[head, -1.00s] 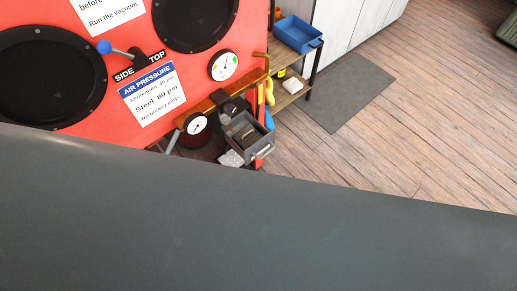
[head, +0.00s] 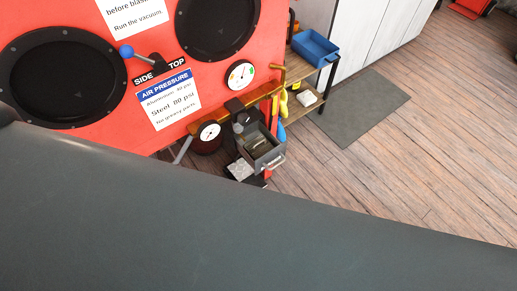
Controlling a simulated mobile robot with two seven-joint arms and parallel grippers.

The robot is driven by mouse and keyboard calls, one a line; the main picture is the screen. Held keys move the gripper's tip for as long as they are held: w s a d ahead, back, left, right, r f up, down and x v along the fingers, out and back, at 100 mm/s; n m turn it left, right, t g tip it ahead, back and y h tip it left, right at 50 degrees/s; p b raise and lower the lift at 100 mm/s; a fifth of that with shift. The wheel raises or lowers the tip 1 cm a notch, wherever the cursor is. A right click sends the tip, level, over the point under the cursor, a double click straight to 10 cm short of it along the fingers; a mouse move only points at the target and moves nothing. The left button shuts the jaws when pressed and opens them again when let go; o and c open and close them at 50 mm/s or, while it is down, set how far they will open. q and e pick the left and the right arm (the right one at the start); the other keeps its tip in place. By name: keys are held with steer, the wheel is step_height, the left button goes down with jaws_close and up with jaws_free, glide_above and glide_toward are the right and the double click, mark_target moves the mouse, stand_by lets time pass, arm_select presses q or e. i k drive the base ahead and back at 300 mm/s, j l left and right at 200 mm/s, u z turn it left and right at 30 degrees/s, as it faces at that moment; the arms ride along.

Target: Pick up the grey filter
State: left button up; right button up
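A grey open drawer (head: 267,155) with a handle juts out at the lower right of a red blasting cabinet (head: 150,65). A small grey-brown piece (head: 257,143) lies inside it; I cannot tell whether this is the grey filter. A pale grey speckled piece (head: 239,170) shows just below and left of the drawer, also too small to identify surely. Neither of my grippers is in view.
A large dark grey surface fills the lower part and hides what is below. A shelf unit (head: 312,103) with a blue bin (head: 315,47) stands right of the cabinet. A grey mat (head: 368,108) lies on the wooden floor (head: 400,175), which is clear at right.

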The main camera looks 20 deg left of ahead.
mark_target(256, 148)
steer(key=i+u, duration=0.1)
steer(key=u, duration=0.9)
steer(key=i+l+u, duration=0.1)
steer(key=l+u, duration=0.35)
steer(key=i+l+u, duration=0.1)
steer(key=l+u, duration=0.15)
steer(key=u, duration=0.15)
steer(key=l+u, duration=0.45)
steer(key=l, duration=0.45)
steer(key=l+u, duration=0.1)
steer(key=l, duration=1.05)
steer(key=k+l+u, duration=0.1)
steer(key=l, duration=1.05)
